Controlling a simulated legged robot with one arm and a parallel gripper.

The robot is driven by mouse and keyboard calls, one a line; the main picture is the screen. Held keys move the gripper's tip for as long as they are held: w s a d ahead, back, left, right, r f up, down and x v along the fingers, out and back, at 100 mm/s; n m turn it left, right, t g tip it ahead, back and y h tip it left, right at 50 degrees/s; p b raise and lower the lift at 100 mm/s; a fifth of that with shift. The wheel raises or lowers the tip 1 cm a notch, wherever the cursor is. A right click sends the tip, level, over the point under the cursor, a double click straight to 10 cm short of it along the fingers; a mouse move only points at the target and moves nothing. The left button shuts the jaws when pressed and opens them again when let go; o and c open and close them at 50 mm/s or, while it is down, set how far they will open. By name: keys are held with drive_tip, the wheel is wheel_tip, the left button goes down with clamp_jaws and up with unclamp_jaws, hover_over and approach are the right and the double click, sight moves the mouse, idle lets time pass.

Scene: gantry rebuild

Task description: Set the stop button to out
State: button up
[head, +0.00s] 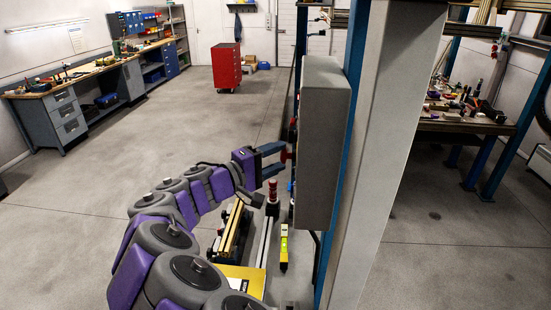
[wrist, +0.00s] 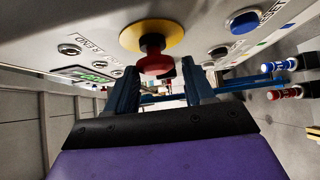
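The stop button (wrist: 156,62) is a red mushroom knob on a dark stem, standing out from a round yellow plate (wrist: 140,36) on the control panel. My gripper (wrist: 163,88) is open, with one blue finger on each side of the red knob in the wrist view. Gaps show between the knob and both fingers, so it is not clamped. In the head view my gripper (head: 284,158) is beside the grey control box (head: 322,140), whose button face is turned away. A bit of red (head: 286,155) shows between the fingertips there.
On the panel, a blue reset button (wrist: 245,20) sits right of the stop button, and a small round switch (wrist: 69,49) and a lit green display (wrist: 90,75) sit left. A wide post (head: 385,150) stands beside the box. Open floor lies to the left.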

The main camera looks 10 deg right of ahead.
drive_tip(key=shift+o, duration=1.4)
drive_tip(key=shift+w+a, duration=0.15)
drive_tip(key=v, duration=1.7)
drive_tip(key=shift+a+b, duration=0.4)
